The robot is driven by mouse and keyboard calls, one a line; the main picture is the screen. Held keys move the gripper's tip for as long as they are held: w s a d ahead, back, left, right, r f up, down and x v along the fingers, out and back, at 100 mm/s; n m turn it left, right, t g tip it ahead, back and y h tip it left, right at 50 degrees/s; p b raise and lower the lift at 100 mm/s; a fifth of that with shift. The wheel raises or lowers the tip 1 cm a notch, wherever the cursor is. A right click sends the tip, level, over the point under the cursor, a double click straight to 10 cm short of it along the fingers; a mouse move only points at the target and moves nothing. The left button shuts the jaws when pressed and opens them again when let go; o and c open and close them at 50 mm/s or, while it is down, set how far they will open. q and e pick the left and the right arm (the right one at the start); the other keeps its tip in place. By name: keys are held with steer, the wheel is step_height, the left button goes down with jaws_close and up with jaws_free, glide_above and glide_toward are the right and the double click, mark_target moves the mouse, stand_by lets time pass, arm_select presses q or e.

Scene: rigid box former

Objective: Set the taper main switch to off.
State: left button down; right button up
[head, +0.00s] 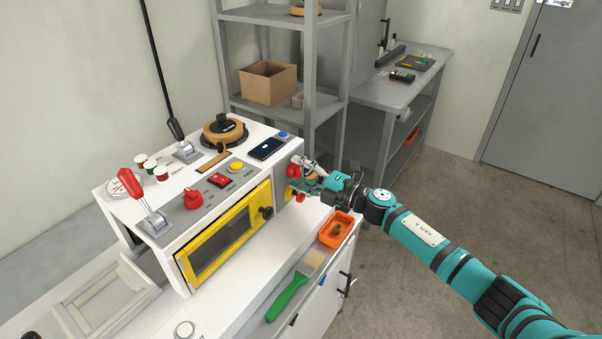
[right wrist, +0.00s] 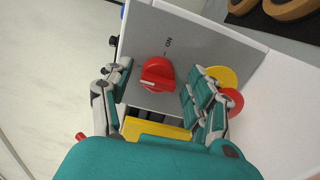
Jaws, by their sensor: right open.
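The taper main switch looks to be the red rotary knob (right wrist: 158,74) on a grey panel with a printed "ON" mark. In the right wrist view the knob lies between the spread fingers of my right gripper (right wrist: 153,84). I cannot tell whether a finger touches it, nor exactly where the knob points. No "off" mark is readable. In the head view my right gripper (head: 308,173) is at the right end of the white machine (head: 235,190), with a red knob (head: 293,170) partly hidden behind it. My left gripper is out of view.
A red button on a yellow disc (right wrist: 222,76) sits close to the right finger. The machine top carries a red lever (head: 135,188), a red knob (head: 193,198) and a tape roll (head: 224,130). An orange bin (head: 337,241) and a green-handled brush (head: 288,297) lie in front.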

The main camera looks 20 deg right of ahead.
steer(key=v, duration=1.2)
